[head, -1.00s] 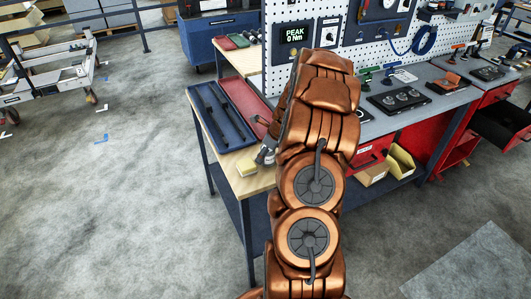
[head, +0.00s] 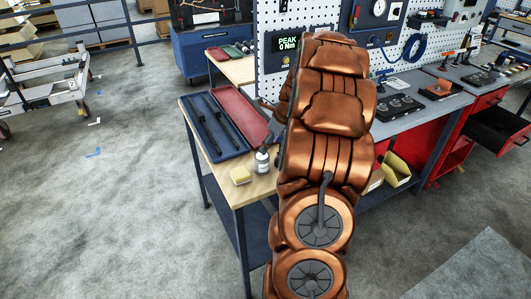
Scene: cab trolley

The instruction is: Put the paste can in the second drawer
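A small white can with a dark label (head: 262,163), likely the paste can, stands upright near the front corner of the wooden worktop, right of a yellow sponge-like block. My copper-coloured arm crosses the middle of the head view and hides much of the bench. Part of my gripper (head: 269,141) shows as a dark shape just above the can in the picture, at the arm's left edge. Its fingers are mostly hidden, so contact and opening are unclear. An open dark drawer (head: 497,131) juts from a red cabinet at the right; which drawer it is cannot be told.
A blue tray (head: 215,137) with dark tools and a red tray (head: 243,111) lie left of the can. The yellow block (head: 240,176) is beside it. A yellow bin (head: 397,170) sits under the grey bench. Open floor lies left and front.

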